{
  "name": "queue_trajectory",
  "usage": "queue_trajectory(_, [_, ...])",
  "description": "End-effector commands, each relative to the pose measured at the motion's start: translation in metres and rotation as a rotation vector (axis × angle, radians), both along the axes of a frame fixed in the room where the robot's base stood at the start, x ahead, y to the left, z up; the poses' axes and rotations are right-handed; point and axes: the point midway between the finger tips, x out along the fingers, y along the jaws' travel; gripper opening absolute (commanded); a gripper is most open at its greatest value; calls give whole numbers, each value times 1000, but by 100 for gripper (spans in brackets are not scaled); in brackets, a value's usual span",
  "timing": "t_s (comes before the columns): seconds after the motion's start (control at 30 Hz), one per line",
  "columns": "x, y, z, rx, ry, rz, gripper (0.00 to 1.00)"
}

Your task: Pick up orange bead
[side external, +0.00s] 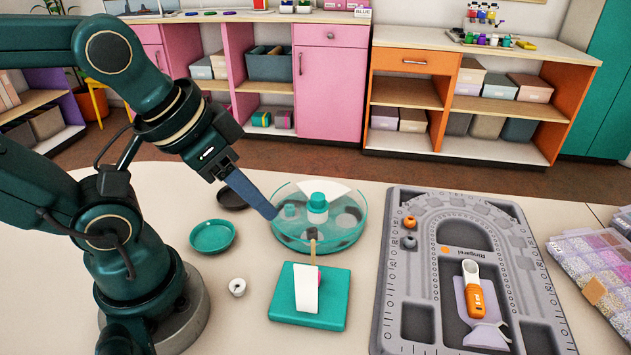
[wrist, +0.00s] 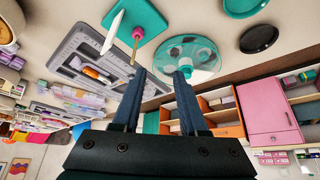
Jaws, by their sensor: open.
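A small orange bead (side external: 409,222) sits on the upper left of the grey bead board (side external: 396,285), just above a grey bead (side external: 409,242). I cannot make out the orange bead in the wrist view, where the board (wrist: 72,47) shows at the left. My gripper (side external: 268,212) is well left of the bead, with its blue fingers by the left rim of a clear teal round dish (side external: 290,243). In the wrist view my gripper (wrist: 160,74) has its two fingers apart with nothing between them.
The dish holds a teal-capped bottle (side external: 318,207). A teal square stand (side external: 335,297) with a stick and white piece is between arm and board. An orange-handled tool (side external: 473,290) lies on the board. A teal saucer (side external: 212,235) and white piece (side external: 238,287) are near my base.

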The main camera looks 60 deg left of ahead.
Motion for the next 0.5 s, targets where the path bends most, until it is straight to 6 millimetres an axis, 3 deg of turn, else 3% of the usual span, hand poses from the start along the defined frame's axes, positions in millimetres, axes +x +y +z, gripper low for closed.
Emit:
queue_trajectory(0.17, [24,4,24,28,-95,-12,43])
queue_trajectory(0.3, [61,5,46,63,-141,-41,43])
queue_trajectory(0.5, [121,0,57,110,-159,-99,43])
